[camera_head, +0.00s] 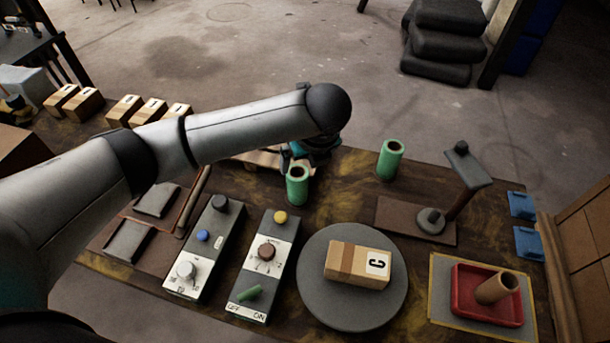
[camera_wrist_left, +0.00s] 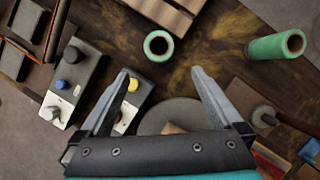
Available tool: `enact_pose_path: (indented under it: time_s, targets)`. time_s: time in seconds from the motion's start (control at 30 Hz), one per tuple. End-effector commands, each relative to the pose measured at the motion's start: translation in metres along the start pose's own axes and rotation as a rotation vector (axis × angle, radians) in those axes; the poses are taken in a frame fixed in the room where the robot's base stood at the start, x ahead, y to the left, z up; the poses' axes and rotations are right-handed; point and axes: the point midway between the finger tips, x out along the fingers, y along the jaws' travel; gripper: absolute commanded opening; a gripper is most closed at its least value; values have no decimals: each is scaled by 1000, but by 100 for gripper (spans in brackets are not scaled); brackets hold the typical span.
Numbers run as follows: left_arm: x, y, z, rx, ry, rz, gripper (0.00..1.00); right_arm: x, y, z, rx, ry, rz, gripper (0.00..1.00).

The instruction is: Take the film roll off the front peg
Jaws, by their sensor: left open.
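Two green film rolls stand on the table. The nearer one (camera_head: 297,190) is just below my left wrist in the head view; the other (camera_head: 390,160) is farther right and back. In the left wrist view the nearer roll (camera_wrist_left: 158,46) shows end-on with a dark hollow, just beyond the space between my fingertips. The other roll (camera_wrist_left: 272,47) leans across the upper right there. My left gripper (camera_wrist_left: 160,70) is open and empty; in the head view it is mostly hidden by my wrist. Pegs inside the rolls cannot be made out. My right gripper is out of view.
Two control boxes (camera_head: 205,250) (camera_head: 264,265) stand at the front. A grey turntable (camera_head: 325,300) bears a carton marked C (camera_head: 359,265). A stand (camera_head: 468,165) rises at right, behind a red tray (camera_head: 470,305) with a tan tube (camera_head: 496,288). Cartons (camera_head: 125,110) line the back left.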

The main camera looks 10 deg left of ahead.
Motion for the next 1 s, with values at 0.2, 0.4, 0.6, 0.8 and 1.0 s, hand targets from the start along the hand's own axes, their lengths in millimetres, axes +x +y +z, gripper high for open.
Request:
enact_pose_path:
  time_s: [0.2, 0.4, 0.6, 0.8, 1.0]
  targets:
    - [25, 0, -1, 31, -2, 8, 100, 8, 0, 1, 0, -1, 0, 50]
    - [68, 0, -1, 29, -3, 7, 100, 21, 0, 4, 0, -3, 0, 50]
    - [95, 0, 0, 29, -3, 4, 100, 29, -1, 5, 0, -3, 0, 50]
    - [107, 0, 0, 29, -3, 4, 100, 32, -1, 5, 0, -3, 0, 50]
    - [138, 2, 0, 29, -3, 4, 100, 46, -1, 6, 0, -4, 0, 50]
